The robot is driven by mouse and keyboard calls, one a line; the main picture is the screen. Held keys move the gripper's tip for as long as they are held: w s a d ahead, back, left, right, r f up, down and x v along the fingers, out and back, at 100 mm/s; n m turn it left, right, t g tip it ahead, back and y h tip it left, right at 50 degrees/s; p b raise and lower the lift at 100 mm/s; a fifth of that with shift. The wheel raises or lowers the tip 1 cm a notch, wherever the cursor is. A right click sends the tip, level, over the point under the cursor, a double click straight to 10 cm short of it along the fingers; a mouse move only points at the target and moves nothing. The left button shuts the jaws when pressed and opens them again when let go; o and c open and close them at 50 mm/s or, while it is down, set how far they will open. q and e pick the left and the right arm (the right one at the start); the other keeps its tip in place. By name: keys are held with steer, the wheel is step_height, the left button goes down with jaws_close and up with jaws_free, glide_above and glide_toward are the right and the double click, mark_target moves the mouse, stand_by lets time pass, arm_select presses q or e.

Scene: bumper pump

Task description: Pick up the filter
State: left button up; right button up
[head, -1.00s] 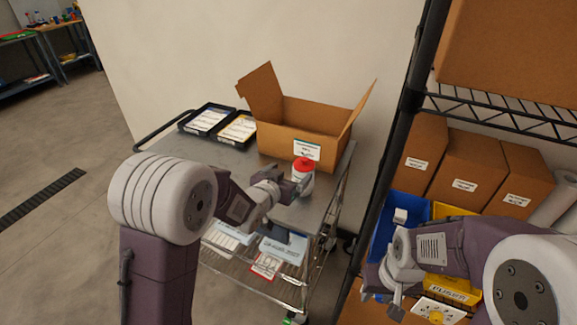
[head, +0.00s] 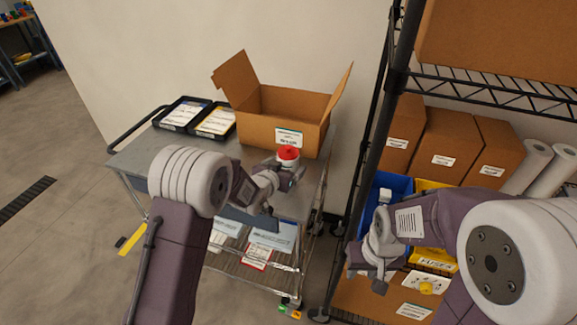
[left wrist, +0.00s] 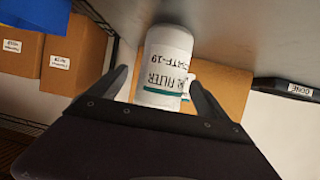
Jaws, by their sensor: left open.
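The filter (left wrist: 165,65) is a white cylinder with a green band and a printed label. It stands between the two fingers of my left gripper (left wrist: 163,85) in the left wrist view, with the fingers apart on either side. In the head view its red cap (head: 288,153) shows on the cart's top, in front of the cardboard box, and my left gripper (head: 283,177) partly hides its body. My right gripper (head: 378,283) is in front of the shelf bins; whether its fingers are apart is not clear.
An open cardboard box (head: 258,131) and two black trays (head: 180,113) stand on the metal cart (head: 135,155). The wire shelf at the right holds cardboard boxes (head: 455,147), a blue bin (head: 392,185) and yellow bins. Open floor lies to the left.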

arm_select(q)
steer(key=x, duration=0.3)
steer(key=shift+a+f, duration=0.15)
steer(key=shift+c, duration=0.3)
steer(key=shift+s, duration=0.1)
steer(key=c, duration=0.6)
jaws_close()
steer(key=shift+r, duration=0.2)
step_height(320, 180, up, 18)
steer(key=p, duration=0.3)
